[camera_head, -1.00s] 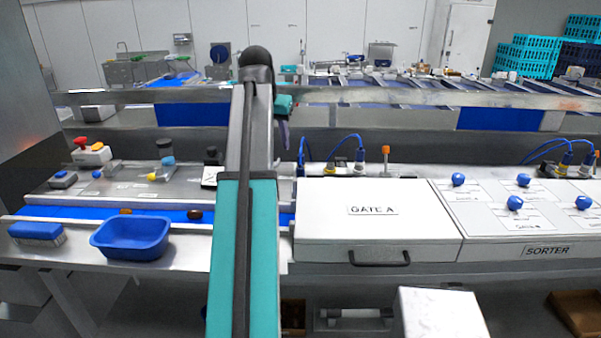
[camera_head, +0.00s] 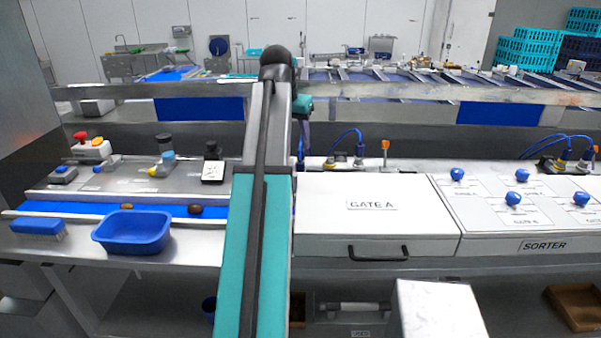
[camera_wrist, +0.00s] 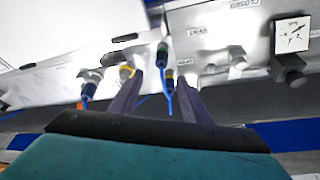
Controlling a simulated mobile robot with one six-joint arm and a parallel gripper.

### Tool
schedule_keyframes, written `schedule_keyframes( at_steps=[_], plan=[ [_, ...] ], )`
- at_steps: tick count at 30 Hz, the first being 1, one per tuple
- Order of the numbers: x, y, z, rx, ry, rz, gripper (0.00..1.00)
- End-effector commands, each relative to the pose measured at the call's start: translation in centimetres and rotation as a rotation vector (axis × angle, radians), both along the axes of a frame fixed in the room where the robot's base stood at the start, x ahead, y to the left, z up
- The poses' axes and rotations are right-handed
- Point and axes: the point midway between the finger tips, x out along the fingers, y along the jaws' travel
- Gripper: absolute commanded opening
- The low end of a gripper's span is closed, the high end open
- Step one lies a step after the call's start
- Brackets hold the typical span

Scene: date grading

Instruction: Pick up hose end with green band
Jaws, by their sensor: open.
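A dark hose end with a green band (camera_wrist: 162,52) shows in the wrist view, upper middle, with a thin blue hose running down from it. My gripper (camera_wrist: 160,79) is open, its two dark fingers pointing toward the panel. The green-banded end appears between and beyond the fingertips; I cannot tell the exact gap. A yellow-banded connector (camera_wrist: 126,71) is close to the left finger. In the head view my gripper (camera_head: 304,132) is partly hidden behind my arm, and I cannot make out the green band there.
In the head view, blue hoses rise from connectors (camera_head: 359,156) behind the GATE A box (camera_head: 430,215). A blue tub (camera_head: 132,247) stands at the left.

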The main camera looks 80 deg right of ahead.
Motion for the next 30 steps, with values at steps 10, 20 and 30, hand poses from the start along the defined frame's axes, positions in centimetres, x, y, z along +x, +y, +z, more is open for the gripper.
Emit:
schedule_keyframes(
  at_steps=[10, 20, 30],
  plan=[
    [-0.5, -1.7, -4.5, 0.000, 0.000, 0.000, 0.43],
    [-0.7, -2.3, -5.8, 0.000, 0.000, -0.001, 0.43],
    [-0.7, -2.3, -5.8, 0.000, 0.000, -0.001, 0.43]
  ],
)
